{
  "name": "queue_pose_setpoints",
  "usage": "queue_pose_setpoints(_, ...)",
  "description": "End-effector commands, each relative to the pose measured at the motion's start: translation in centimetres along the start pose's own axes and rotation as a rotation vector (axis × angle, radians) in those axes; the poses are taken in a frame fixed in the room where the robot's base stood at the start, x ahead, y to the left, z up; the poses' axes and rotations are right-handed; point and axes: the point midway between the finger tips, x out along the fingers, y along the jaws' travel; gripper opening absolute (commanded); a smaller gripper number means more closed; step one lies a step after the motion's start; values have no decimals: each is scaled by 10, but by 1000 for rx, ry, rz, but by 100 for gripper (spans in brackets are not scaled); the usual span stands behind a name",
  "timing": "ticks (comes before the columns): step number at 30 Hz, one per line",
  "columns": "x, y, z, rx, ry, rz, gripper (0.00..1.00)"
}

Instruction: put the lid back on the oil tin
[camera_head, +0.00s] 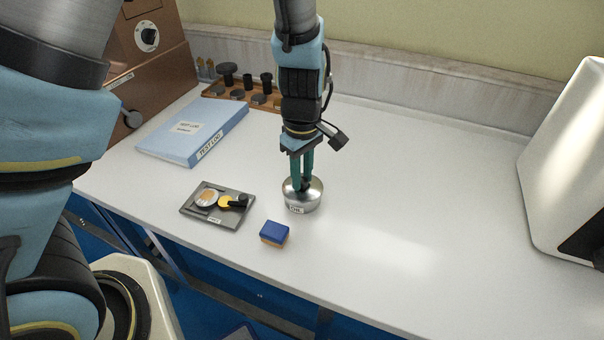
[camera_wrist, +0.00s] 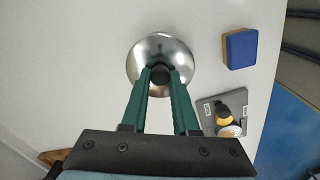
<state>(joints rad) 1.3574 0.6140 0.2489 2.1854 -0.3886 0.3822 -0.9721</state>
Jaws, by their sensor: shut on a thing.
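The oil tin (camera_head: 303,204) is a short round silver tin with a small label on its front, standing on the white bench. Its domed metal lid (camera_wrist: 150,55) has a dark knob (camera_wrist: 160,74) in the middle. My gripper (camera_head: 304,184) points down over the tin, and its green fingers are shut on the lid's knob. In the wrist view my gripper (camera_wrist: 160,78) has one finger on each side of the knob. The lid appears to be on or right at the tin's top; whether it is fully seated I cannot tell. The lid hides the tin's opening.
A blue and orange block (camera_head: 274,234) lies close in front of the tin. A grey tray (camera_head: 190,210) with small discs is to the left. A blue test log binder (camera_head: 193,133) and a wooden rack (camera_head: 262,101) are behind. The bench to the right is clear up to a white machine (camera_head: 565,160).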

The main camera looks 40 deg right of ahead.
Motion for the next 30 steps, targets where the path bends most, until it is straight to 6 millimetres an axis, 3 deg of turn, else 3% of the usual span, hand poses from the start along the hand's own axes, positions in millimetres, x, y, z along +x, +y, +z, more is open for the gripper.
queue_pose_setpoints(2, 0, 0, 0, 0, 0, 0, 0)
queue_pose_setpoints(3, 0, 0, 0, 0, 0, 0, 30)
queue_pose_setpoints(12, 0, 0, 0, 0, 0, 0, 63)
queue_pose_setpoints(17, 0, 0, 0, 0, 0, 0, 63)
queue_pose_setpoints(25, 0, 0, 0, 0, 0, 0, 92)
queue_pose_setpoints(30, 0, 0, 0, 0, 0, 0, 93)
